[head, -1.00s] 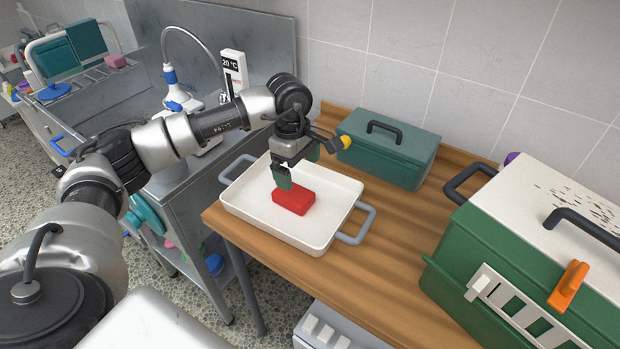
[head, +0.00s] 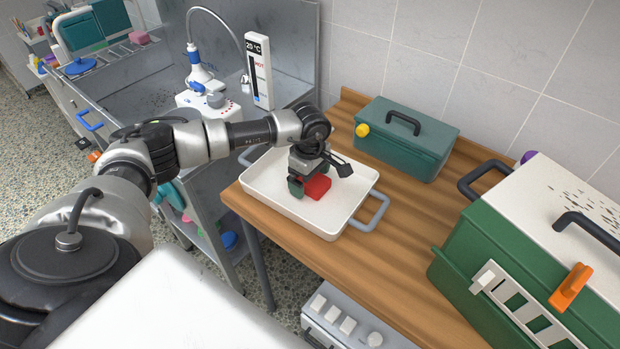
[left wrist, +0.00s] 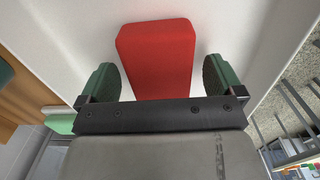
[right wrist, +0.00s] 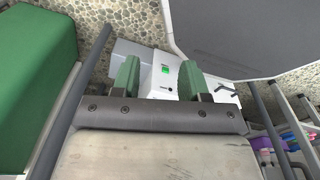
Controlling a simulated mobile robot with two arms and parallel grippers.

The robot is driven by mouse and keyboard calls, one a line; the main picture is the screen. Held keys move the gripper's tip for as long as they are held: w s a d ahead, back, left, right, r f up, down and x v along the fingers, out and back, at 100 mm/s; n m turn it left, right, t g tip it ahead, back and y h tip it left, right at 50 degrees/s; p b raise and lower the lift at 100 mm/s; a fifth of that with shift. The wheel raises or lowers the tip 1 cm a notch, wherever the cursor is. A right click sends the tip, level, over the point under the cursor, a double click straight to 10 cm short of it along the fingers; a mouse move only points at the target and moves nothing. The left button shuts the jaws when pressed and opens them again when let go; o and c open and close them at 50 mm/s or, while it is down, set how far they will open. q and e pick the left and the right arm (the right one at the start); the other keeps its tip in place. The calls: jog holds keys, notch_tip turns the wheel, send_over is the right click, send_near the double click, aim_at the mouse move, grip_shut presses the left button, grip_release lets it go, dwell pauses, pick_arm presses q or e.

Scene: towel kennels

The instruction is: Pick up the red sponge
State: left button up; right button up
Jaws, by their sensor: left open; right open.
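The red sponge (head: 317,187) lies in the white tray (head: 335,227) on the wooden table. It also shows in the left wrist view (left wrist: 157,55), lying between and beyond the two green fingertips. My left gripper (head: 305,190) is open and down at the sponge, partly covering it in the head view. In the left wrist view the open left fingers (left wrist: 160,80) stand on either side of the sponge's near end, with a gap on each side. My right gripper (right wrist: 158,75) is open and empty in the right wrist view, above a white device near the floor.
A teal toolbox (head: 405,140) stands behind the tray. A green pet carrier (head: 500,265) with a white top stands at the right. A steel sink unit (head: 215,165) is left of the table. Bare wood lies between tray and carrier.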

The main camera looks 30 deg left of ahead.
pick_arm(q)
jog(key=shift+f, duration=0.1)
jog(key=shift+c, duration=0.4)
jog(key=c, duration=0.9)
pick_arm(e)
jog(key=shift+s+d, duration=0.15)
jog(key=shift+s, duration=0.5)
jog(key=shift+f, duration=0.1)
pick_arm(q)
jog(key=shift+r+b, duration=0.3)
jog(key=shift+r, duration=0.3)
notch_tip(320, 180, up, 3)
jog(key=shift+f+b, duration=0.2)
jog(key=shift+b, duration=0.25)
jog(key=d+r, duration=0.2)
jog(key=d, duration=0.2)
jog(key=s+d+r+b, duration=0.1)
jog(key=d+r, duration=0.2)
jog(key=d+r+b, duration=0.1)
jog(key=d+r, duration=0.1)
jog(key=d, duration=0.2)
jog(key=shift+s+d+r, duration=0.15)
jog(key=shift+s+d, duration=0.15)
jog(key=shift+s, duration=0.1)
pick_arm(e)
notch_tip(320, 180, down, 4)
jog(key=shift+w+r, duration=0.15)
